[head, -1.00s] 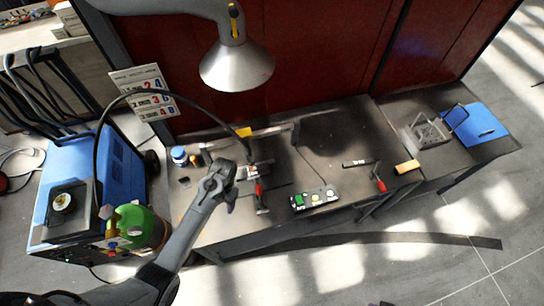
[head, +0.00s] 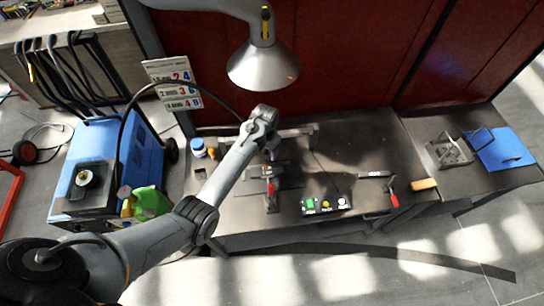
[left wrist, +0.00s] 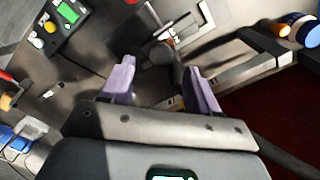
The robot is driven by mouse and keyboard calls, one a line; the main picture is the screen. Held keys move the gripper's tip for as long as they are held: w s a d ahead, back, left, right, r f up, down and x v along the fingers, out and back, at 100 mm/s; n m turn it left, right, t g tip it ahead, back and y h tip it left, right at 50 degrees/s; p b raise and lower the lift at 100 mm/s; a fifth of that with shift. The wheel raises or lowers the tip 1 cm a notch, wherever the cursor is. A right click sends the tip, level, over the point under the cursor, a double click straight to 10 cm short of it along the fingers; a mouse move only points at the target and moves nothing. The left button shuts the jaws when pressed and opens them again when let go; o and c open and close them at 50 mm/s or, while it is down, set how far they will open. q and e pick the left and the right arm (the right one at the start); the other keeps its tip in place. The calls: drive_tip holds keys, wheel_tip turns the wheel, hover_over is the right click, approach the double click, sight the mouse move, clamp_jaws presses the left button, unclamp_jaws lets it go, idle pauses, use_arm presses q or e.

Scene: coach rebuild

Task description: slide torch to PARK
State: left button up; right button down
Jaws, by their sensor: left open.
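My left gripper (head: 269,153) is over the bench, in front of a pale rail (head: 301,131). In the left wrist view its two purple fingers (left wrist: 160,82) stand apart. A dark rounded piece (left wrist: 160,54), which looks like the torch, shows between and just beyond the fingertips; I cannot tell whether they touch it. The rail (left wrist: 240,66) runs to the right of the fingers. My wrist hides most of the torch and part of the rail in the head view. No PARK mark is readable. My right gripper is not in view.
A button box (head: 326,205), a red-handled clamp (head: 271,196) and a second clamp (head: 392,193) lie along the bench front. A conical hood (head: 263,68) hangs above. A black hose (head: 128,112) arcs from the blue machine (head: 140,150).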

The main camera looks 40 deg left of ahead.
sight(267, 158)
use_arm(q)
wheel_tip(267, 158, down, 3)
drive_tip(key=shift+f+b, duration=0.1)
drive_tip(key=shift+b, duration=0.5)
drive_tip(key=shift+f+b, duration=0.55)
drive_tip(key=shift+f, duration=0.1)
clamp_jaws()
